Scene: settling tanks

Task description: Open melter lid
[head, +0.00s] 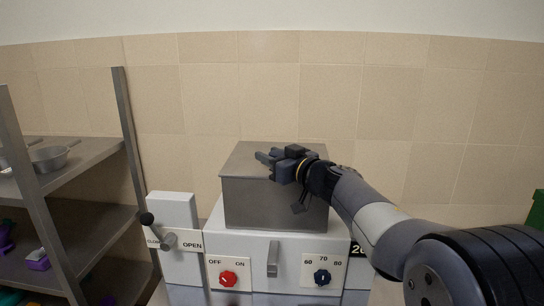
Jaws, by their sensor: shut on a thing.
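The melter (250,247) stands in the middle of the head view, a white body with a grey metal tank (262,204) on top. Its flat grey lid (245,153) lies level over the tank and looks closed. My gripper (268,160) is over the lid, reaching in from the right, and is shut on part of it. The exact part held is hidden by the fingers and wrist.
The melter front has a red OFF/ON knob (228,278), a grey handle (272,258) and a dark temperature knob (322,277). A black-knobbed lever (158,230) is on the left by OPEN. A metal shelf (88,153) with pans stands left. A tiled wall (400,100) is behind.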

